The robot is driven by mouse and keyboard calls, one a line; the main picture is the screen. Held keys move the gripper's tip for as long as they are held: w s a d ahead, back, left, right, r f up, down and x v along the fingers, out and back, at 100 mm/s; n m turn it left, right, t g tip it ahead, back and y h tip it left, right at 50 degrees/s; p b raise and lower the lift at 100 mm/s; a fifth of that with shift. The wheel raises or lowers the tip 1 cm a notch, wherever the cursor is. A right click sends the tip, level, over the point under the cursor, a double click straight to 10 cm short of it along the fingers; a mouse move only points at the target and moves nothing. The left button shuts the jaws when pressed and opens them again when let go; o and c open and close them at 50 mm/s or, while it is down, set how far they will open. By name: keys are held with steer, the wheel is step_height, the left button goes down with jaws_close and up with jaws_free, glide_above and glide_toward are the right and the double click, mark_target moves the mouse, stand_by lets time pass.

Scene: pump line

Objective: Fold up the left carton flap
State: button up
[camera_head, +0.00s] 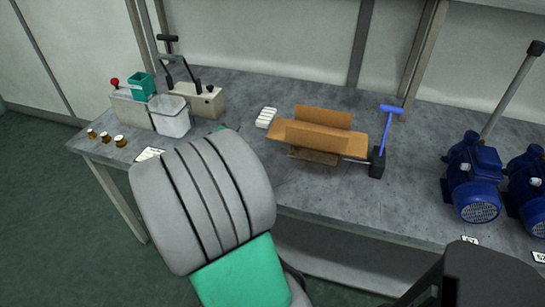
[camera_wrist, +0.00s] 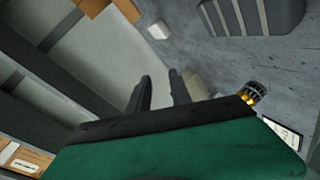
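The brown carton (camera_head: 318,133) stands on the grey workbench, right of centre in the head view. Long panels stand up along its back and front, and brown board sticks out at its right. Part of what looks like the carton (camera_wrist: 128,8) shows at the top left of the wrist view. My gripper (camera_wrist: 160,76) has its two dark fingers apart with nothing between them, away from the carton. In the head view my arm hides the gripper.
A white ribbed block (camera_head: 266,117) lies left of the carton. A black stand with a blue T-handle (camera_head: 391,110) is close at its right. Blue pumps (camera_head: 473,180) stand farther right. Bins (camera_head: 169,116) and brass fittings (camera_head: 106,137) are at the left. The bench (camera_head: 330,200) before the carton is clear.

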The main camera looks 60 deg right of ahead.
mark_target(275, 127)
steer(key=s+d+f+n+h+b, duration=0.1)
steer(key=s+d+f, duration=0.1)
steer(key=s+d+f+n+h+b, duration=0.1)
steer(key=s+d+f, duration=0.1)
steer(key=s+d+f+g+h+b, duration=0.1)
steer(key=d+f, duration=0.1)
steer(key=shift+s+f+n, duration=0.4)
steer(key=shift+s+d+r+n+h+b, duration=0.2)
steer(key=shift+s+d+n+h, duration=0.1)
steer(key=shift+s+d, duration=0.25)
steer(key=shift+s+d+r+n+h+b, duration=0.1)
steer(key=shift+s+d+r+n+h, duration=0.15)
steer(key=shift+s+d, duration=0.3)
steer(key=d, duration=0.4)
steer(key=w+d+p, duration=0.1)
steer(key=d, duration=0.1)
steer(key=shift+d, duration=0.25)
steer(key=shift+w+d, duration=0.1)
steer(key=shift+d, duration=0.2)
steer(key=shift+c, duration=0.2)
jaws_close()
